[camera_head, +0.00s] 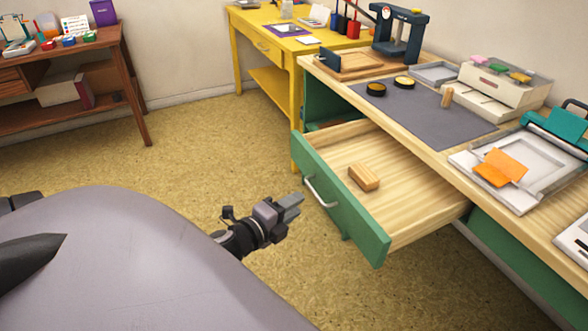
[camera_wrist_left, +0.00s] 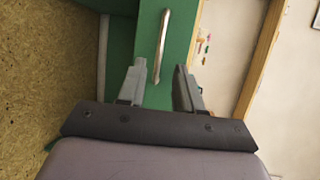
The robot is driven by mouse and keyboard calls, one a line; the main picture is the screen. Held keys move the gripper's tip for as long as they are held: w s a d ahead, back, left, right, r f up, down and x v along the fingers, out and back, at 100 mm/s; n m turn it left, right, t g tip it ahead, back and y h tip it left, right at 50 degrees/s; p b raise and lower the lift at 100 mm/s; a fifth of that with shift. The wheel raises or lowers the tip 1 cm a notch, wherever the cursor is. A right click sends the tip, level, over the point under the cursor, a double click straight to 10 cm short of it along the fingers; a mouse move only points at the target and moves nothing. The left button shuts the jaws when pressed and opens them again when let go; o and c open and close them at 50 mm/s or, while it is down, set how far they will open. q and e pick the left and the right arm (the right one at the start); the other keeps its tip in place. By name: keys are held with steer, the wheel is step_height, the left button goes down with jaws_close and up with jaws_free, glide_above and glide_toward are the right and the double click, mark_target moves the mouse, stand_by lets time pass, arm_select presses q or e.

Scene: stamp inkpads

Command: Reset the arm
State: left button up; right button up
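My left gripper (camera_head: 293,205) is in front of the open green drawer (camera_head: 372,232), just left of its metal handle (camera_head: 320,191) in the head view. In the left wrist view, the fingers of the left gripper (camera_wrist_left: 159,74) are apart with nothing held between them. The drawer handle (camera_wrist_left: 161,45) shows between and beyond the fingertips; the gripper looks clear of it. My right gripper is not in view.
The drawer is pulled out and holds a wooden block (camera_head: 363,178). The desk above bears a grey mat (camera_head: 425,115), two round inkpads (camera_head: 376,89) and an orange card (camera_head: 501,168). A yellow table (camera_head: 262,42) and brown shelf (camera_head: 112,58) stand behind. Floor (camera_head: 190,150) between is clear.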

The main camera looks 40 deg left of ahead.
arm_select(q)
steer(key=s+d+f+n+g+h, duration=0.1)
steer(key=s+d+f+n+g, duration=0.2)
steer(key=s+d+f+n, duration=0.4)
steer(key=s+d+f+n+g+h, duration=0.1)
steer(key=s+d+f+n+g, duration=0.1)
steer(key=s+d+n, duration=0.55)
step_height(320, 180, up, 12)
steer(key=d+n+p, duration=0.1)
steer(key=n+p, duration=0.1)
steer(key=p, duration=1.3)
steer(key=shift+w+f, duration=0.15)
